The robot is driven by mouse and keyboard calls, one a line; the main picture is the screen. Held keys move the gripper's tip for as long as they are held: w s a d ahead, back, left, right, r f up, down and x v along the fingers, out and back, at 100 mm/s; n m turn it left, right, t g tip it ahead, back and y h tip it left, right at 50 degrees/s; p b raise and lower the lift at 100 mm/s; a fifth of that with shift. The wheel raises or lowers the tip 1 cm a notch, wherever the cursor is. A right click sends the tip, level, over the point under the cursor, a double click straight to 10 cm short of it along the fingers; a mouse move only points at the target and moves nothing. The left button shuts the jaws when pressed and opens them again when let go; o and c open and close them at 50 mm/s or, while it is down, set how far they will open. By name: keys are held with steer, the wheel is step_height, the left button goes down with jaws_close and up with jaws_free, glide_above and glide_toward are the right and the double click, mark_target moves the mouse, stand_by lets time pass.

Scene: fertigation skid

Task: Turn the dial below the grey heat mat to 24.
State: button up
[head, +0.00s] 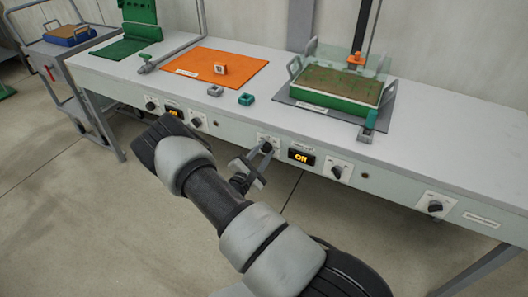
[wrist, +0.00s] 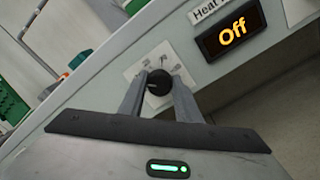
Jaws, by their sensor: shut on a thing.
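The grey heat mat (head: 388,124) lies on the bench top under a green tray of soil. On the front panel below it is a lit display (head: 302,157) reading Off; it also shows in the wrist view (wrist: 232,31), under a partly cut-off label starting "Heat". A black dial (head: 267,147) on a white plate is just left of this display. My gripper (head: 262,152) is shut on that dial; in the wrist view, its two fingers sit either side of the black knob (wrist: 158,82). The scale marks around the knob are too blurred to read.
Another dial (head: 337,172) is right of the display, and one more (head: 435,207) is at the far right. An orange mat (head: 215,68) with a small number tag lies left on the bench. A trolley (head: 62,55) stands at far left. The floor in front is clear.

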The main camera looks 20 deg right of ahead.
stand_by(0.4)
steer(key=o, duration=1.1)
steer(key=shift+c, duration=0.2)
steer(key=shift+a, duration=0.1)
steer(key=p+v, duration=0.2)
steer(key=v, duration=1.5)
steer(key=shift+s+a, duration=0.1)
steer(key=shift+s, duration=0.05)
